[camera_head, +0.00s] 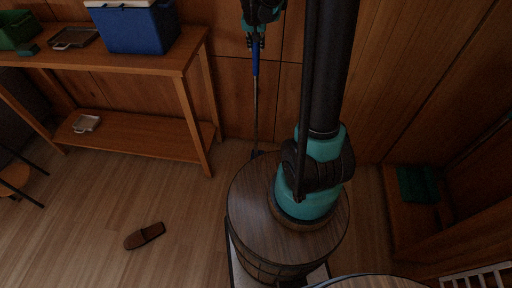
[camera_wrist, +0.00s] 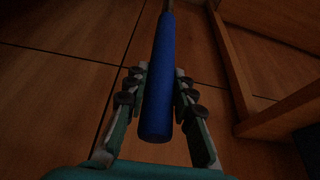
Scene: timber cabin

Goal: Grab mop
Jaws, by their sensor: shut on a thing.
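The mop has a blue handle (camera_head: 255,57) and a thin grey shaft (camera_head: 256,104) in the head view. It stands close to upright against the wood wall, its dark lower end near the floor behind my round base. My gripper (camera_head: 254,38) is at the top of the mop, with its fingers around the blue handle. In the wrist view the blue handle (camera_wrist: 159,90) runs between the two fingers of my gripper (camera_wrist: 160,80), which are shut on it. The mop's foot is partly hidden by my base.
A wooden table (camera_head: 186,62) with a lower shelf stands left of the mop, bearing a blue box (camera_head: 137,28) and a dark tray (camera_head: 75,37). A brown shoe (camera_head: 145,236) lies on the open floor at left. A wooden shelf unit (camera_head: 403,223) is at right.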

